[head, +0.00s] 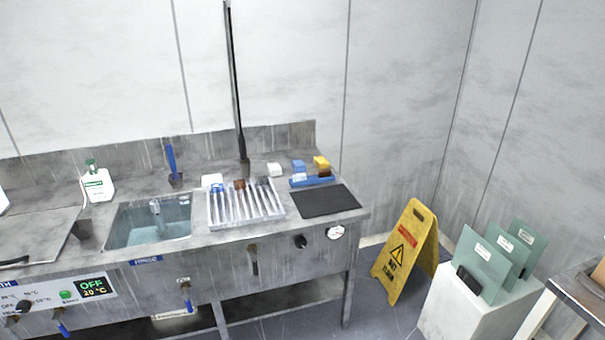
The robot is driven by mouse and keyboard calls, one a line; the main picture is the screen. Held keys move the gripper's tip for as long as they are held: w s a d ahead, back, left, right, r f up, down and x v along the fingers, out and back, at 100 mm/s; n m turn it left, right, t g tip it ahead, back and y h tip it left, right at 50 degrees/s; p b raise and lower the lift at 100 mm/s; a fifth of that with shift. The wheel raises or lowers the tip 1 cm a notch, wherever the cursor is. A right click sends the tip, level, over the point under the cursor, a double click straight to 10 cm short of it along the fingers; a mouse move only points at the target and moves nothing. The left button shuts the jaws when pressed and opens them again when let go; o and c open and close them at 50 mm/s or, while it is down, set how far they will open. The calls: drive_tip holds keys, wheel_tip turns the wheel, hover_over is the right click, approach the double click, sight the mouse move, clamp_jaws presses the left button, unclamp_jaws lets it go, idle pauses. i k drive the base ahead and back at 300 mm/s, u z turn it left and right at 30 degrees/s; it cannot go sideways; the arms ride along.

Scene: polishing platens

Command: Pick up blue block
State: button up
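The blue block (298,166) is small and sits toward the back right of the steel counter. It stands between a white block (275,170) on its left and a yellow block (321,163) on its right. A blue holder (312,183) with a white piece and a dark piece lies just in front of it and hides part of its lower side. I cannot tell whether they touch. My gripper does not show in the head view.
A black mat (325,201) lies in front of the blocks. A slotted rack (244,207) with several tools and a sink (150,222) are to the left. A tall dark pole (236,90) rises behind. A yellow wet-floor sign (404,252) stands right of the counter.

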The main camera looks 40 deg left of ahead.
sight(301, 176)
drive_tip(key=u, duration=0.55)
drive_tip(key=i, duration=0.75)
drive_tip(key=u, duration=0.8)
